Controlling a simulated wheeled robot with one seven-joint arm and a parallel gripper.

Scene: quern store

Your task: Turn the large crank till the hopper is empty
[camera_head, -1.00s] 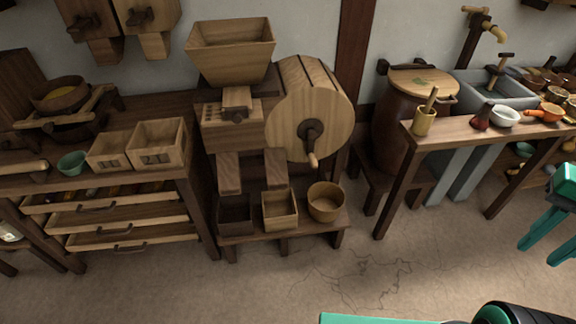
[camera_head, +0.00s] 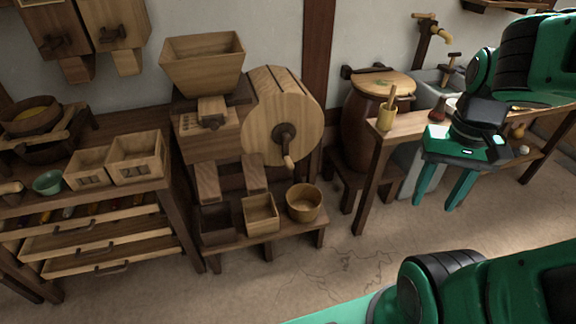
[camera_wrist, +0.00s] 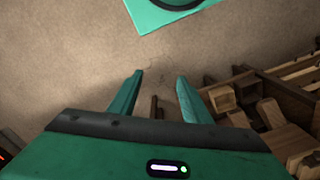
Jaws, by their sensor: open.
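The hopper (camera_head: 203,65) is a flared wooden box on top of the mill at centre left in the head view. Its inside bottom is hidden by its front wall, so I cannot tell how full it is. The large crank (camera_head: 286,143) is a dark hub and arm with a wooden handle pointing down, on the front of the round wooden drum (camera_head: 270,115). My gripper (camera_head: 443,180) is open and empty, in front of the bench at the right, well apart from the crank. In the wrist view my gripper (camera_wrist: 158,85) has its fingers spread over bare floor.
A square box (camera_head: 260,226) and a round tub (camera_head: 304,203) stand on the low shelf under the mill. A bench (camera_head: 365,190) with small vessels stands at the right, near my arm. The floor (camera_head: 330,260) before the mill is clear.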

